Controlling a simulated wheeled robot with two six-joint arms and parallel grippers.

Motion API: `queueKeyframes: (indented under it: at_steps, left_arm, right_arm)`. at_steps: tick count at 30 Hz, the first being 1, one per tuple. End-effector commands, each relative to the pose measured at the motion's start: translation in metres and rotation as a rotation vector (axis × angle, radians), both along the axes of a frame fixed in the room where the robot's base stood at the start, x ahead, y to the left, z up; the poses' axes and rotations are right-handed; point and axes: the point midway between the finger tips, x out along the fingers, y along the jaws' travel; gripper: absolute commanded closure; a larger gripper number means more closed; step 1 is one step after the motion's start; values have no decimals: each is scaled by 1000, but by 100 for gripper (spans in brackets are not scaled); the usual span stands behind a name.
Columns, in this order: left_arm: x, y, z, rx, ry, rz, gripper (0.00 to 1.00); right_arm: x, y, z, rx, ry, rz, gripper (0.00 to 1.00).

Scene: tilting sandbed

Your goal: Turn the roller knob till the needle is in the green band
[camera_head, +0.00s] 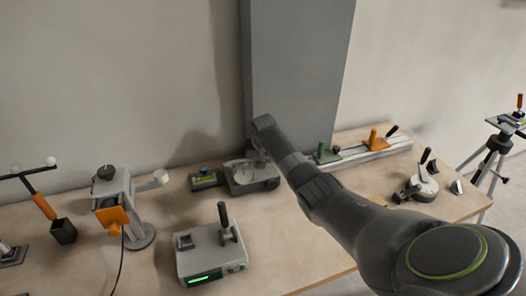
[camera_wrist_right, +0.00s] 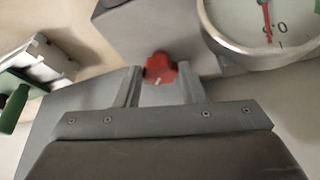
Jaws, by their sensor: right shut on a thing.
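The red roller knob (camera_wrist_right: 160,67) is in the right wrist view, on the face of a grey housing (camera_wrist_right: 150,30). My right gripper (camera_wrist_right: 161,80) has a finger on each side of the knob and is shut on it. A round white dial (camera_wrist_right: 240,18) with a metal rim is at the upper right of that view, cut off by the frame. In the head view the dial (camera_head: 239,171) is small, and my right arm hides the knob. My left gripper is not in view.
A grey box with a lever and green display (camera_head: 206,261) stands in front. A clamp-like device with an orange part (camera_head: 112,216) is at left. A rail with green and orange blocks (camera_head: 370,151) lies at right. A grey column (camera_head: 290,70) rises behind the dial.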

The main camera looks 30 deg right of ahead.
Motion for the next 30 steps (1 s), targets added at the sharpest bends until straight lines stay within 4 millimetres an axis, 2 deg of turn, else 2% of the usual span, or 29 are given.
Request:
queueKeyframes:
  at_steps: [3, 9, 21, 30]
  left_arm:
    - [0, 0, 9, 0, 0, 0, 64]
    - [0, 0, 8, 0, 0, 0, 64]
    - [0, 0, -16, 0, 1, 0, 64]
    - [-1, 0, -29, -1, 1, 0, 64]
  right_arm:
    - [2, 2, 3, 1, -1, -108, 87]
    - [3, 3, 1, 0, -2, -298, 87]
    - [6, 4, -2, -1, -5, -627, 87]
    - [7, 4, 0, 0, -5, -762, 87]
